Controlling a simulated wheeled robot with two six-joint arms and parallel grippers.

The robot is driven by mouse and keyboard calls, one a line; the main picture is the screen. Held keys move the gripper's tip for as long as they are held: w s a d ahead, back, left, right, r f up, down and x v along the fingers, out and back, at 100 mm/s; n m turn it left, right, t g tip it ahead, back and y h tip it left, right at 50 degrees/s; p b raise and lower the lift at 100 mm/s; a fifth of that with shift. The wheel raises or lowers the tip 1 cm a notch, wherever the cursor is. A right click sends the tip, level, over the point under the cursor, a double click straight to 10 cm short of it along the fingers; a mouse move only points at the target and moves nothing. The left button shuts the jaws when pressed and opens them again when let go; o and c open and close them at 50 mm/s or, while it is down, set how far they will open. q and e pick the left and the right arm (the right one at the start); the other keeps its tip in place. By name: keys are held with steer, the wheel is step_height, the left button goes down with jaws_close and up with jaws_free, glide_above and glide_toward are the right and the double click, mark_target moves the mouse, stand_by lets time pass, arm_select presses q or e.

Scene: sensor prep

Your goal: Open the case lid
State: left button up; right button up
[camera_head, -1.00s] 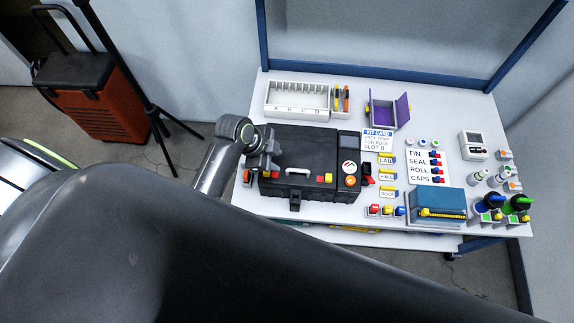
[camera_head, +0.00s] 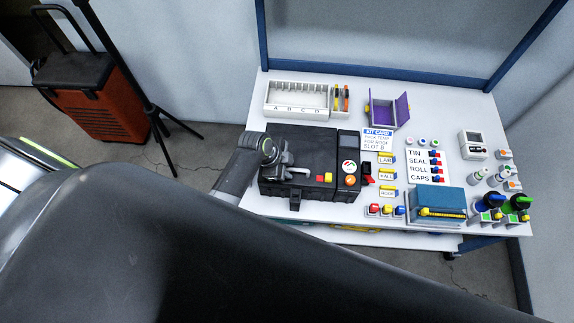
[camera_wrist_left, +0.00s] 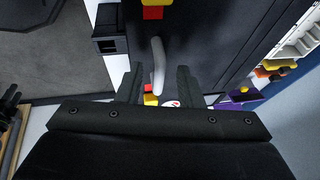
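The black case (camera_head: 312,146) lies on the white table with its lid down; it fills the middle of the left wrist view (camera_wrist_left: 205,35). A pale handle (camera_head: 300,170) is on the lid near its front side; the handle (camera_wrist_left: 158,62) also shows in the left wrist view. My left gripper (camera_head: 284,171) is over the left part of the lid, by the handle. In the left wrist view its two fingers (camera_wrist_left: 160,84) are apart, with the handle between and just beyond them. Contact cannot be told. A black latch (camera_head: 295,202) is at the case's front edge. My right gripper is not in view.
Red and yellow blocks (camera_head: 324,177) are on the case near the handle. A white lettered rack (camera_head: 297,84) and an open purple box (camera_head: 383,123) stand behind. A blue box (camera_head: 437,199) and colored buttons (camera_head: 387,210) are to the right.

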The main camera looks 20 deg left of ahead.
arm_select(q)
jaws_close()
steer(key=shift+w+r, duration=0.1)
